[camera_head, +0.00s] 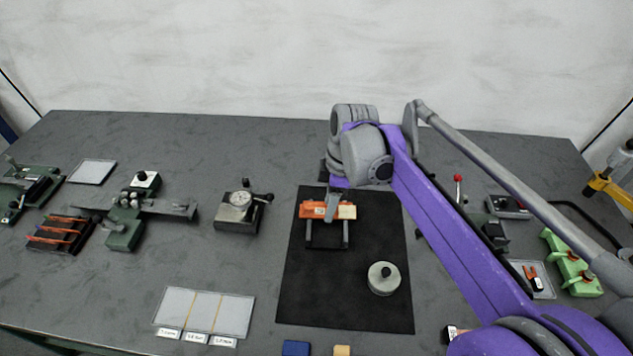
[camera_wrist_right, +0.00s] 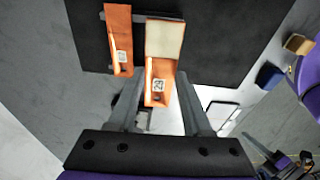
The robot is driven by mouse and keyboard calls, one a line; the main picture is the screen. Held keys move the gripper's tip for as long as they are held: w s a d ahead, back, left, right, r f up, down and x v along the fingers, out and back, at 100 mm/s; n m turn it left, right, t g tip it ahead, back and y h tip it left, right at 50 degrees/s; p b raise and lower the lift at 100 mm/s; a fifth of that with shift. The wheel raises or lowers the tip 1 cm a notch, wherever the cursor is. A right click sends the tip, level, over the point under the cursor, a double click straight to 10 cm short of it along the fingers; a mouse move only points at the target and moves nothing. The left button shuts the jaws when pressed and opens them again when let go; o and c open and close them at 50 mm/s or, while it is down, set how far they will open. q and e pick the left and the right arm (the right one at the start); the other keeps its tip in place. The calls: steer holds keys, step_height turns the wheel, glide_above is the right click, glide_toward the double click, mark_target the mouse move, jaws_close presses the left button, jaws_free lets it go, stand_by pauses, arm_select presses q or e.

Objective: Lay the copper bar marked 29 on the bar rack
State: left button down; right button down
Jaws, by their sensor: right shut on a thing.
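The copper bar with a label that seems to read 29 (camera_wrist_right: 157,88) has an orange lower part and a cream patch (camera_wrist_right: 165,38). My right gripper (camera_wrist_right: 161,88) is shut on it; the cream end also shows in the head view (camera_head: 347,212). The bar rack (camera_head: 327,247), a dark frame with two rails, stands on the black mat under the held bar. Another orange bar (camera_wrist_right: 118,38) lies beside it across the rack and looks farther from the wrist camera. Whether the held bar touches the rails is hidden. My left gripper is not in view.
A round weight (camera_head: 383,279) stands on the black mat (camera_head: 310,305), right of and nearer than the rack. A dial gauge (camera_head: 240,208) is left of the mat. A labelled tray (camera_head: 204,314) lies front left. A blue block (camera_head: 296,348) is at the front edge.

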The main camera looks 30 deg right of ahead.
steer(key=shift+w, duration=0.15)
steer(key=shift+s+f+b, duration=0.35)
steer(key=shift+f+b, duration=0.25)
steer(key=shift+f, duration=0.1)
steer(key=shift+f+b, duration=0.3)
steer(key=shift+f, duration=0.1)
steer(key=shift+w+f+b, duration=0.1)
steer(key=shift+f+b, duration=1)
steer(key=shift+f, duration=0.35)
steer(key=shift+f+b, duration=0.45)
steer(key=shift+f, duration=0.65)
steer(key=c, duration=0.7)
jaws_free()
steer(key=shift+o, duration=0.2)
steer(key=shift+r, duration=0.1)
